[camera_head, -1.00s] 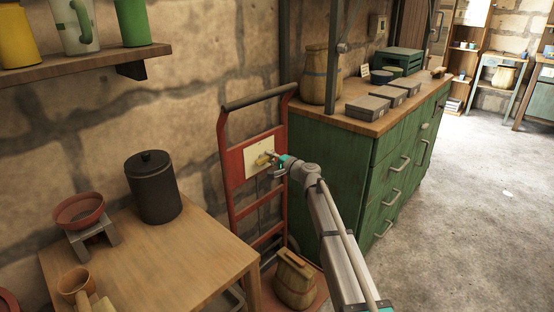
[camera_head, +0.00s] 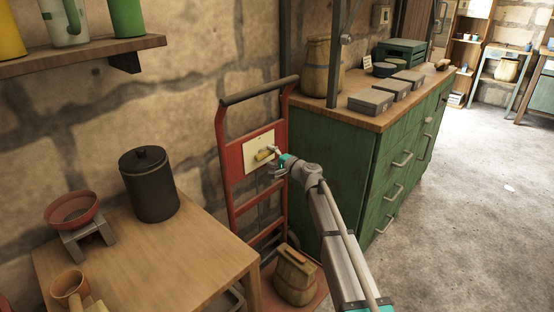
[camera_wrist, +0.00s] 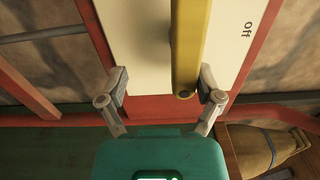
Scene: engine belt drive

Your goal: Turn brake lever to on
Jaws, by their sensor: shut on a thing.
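The yellow brake lever (camera_head: 264,155) sits on a cream plate (camera_head: 250,147) fixed to the red hand-truck frame (camera_head: 227,150). In the wrist view the lever (camera_wrist: 188,45) runs down from the top edge, its end between my fingers. The word "off" is printed on the plate (camera_wrist: 222,50) to its right. My gripper (camera_wrist: 163,88) is shut on the lever. The right finger lies against it, while a gap shows on the left finger's side. In the head view my gripper (camera_head: 276,160) is at the lever's right end. Any "on" mark is not visible.
A wooden table (camera_head: 150,250) with a black canister (camera_head: 149,187) stands left of the frame. A green cabinet (camera_head: 335,185) stands close on the right. A tan container (camera_head: 296,275) sits at the frame's foot. Open floor (camera_head: 470,220) lies to the right.

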